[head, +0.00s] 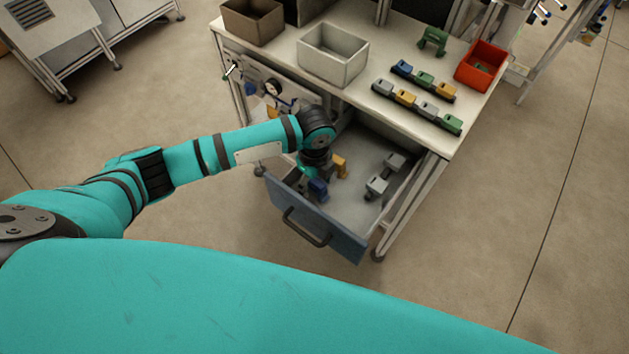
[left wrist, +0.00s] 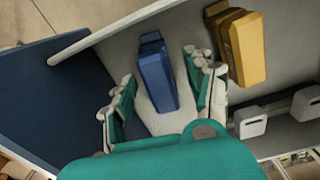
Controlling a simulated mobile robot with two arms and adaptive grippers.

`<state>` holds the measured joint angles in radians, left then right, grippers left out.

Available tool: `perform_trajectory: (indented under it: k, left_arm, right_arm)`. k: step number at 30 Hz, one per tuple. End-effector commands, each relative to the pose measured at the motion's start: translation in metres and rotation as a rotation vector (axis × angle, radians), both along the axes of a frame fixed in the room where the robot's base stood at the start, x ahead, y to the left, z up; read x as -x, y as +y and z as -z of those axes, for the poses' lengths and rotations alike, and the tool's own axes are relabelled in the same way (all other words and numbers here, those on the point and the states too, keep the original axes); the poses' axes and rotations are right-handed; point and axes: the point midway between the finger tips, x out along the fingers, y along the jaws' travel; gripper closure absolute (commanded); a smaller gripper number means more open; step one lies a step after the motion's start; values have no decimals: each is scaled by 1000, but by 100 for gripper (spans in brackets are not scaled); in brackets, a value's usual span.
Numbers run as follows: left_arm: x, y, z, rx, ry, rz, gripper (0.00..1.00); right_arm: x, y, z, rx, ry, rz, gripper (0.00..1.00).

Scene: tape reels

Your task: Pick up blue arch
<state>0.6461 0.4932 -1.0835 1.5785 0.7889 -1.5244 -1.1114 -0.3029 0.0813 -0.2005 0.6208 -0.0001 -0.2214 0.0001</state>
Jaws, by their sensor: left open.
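The blue arch (head: 318,189) stands in the open drawer (head: 345,232), near its front panel. In the left wrist view the blue arch (left wrist: 156,76) lies between my left gripper's fingers, and I see no clear contact. My left gripper (left wrist: 163,97) is open, with one finger on each side of the arch. In the head view my left gripper (head: 310,172) points down into the drawer, partly hidden by its own wrist. My right gripper is not in view.
A yellow arch (head: 341,165) stands close beside the blue one and also shows in the left wrist view (left wrist: 241,48). Grey arches (head: 377,187) lie farther right in the drawer. The workbench above holds a grey bin (head: 333,72), a red bin (head: 480,75) and rows of coloured pieces.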

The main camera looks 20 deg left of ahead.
Motion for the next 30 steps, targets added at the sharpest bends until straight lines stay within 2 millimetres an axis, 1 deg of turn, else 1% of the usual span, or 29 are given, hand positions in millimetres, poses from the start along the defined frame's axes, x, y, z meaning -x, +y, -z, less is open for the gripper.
perform_trajectory:
  k: [1,3,8,9,16,21,30]
  left_arm:
    - [0,0,3,0,1,0,46]
    - [0,0,5,0,0,0,46]
    - [0,0,6,0,-1,0,46]
    - [0,0,6,0,-1,0,47]
    - [0,0,5,0,-1,0,78]
    - [0,0,5,0,-1,0,100]
    - [-1,0,4,1,-2,0,100]
  right_arm:
    - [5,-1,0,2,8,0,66]
    - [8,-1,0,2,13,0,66]
    - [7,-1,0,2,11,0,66]
    - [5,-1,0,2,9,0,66]
    - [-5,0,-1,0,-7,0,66]
    - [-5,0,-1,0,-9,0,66]
    - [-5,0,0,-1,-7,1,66]
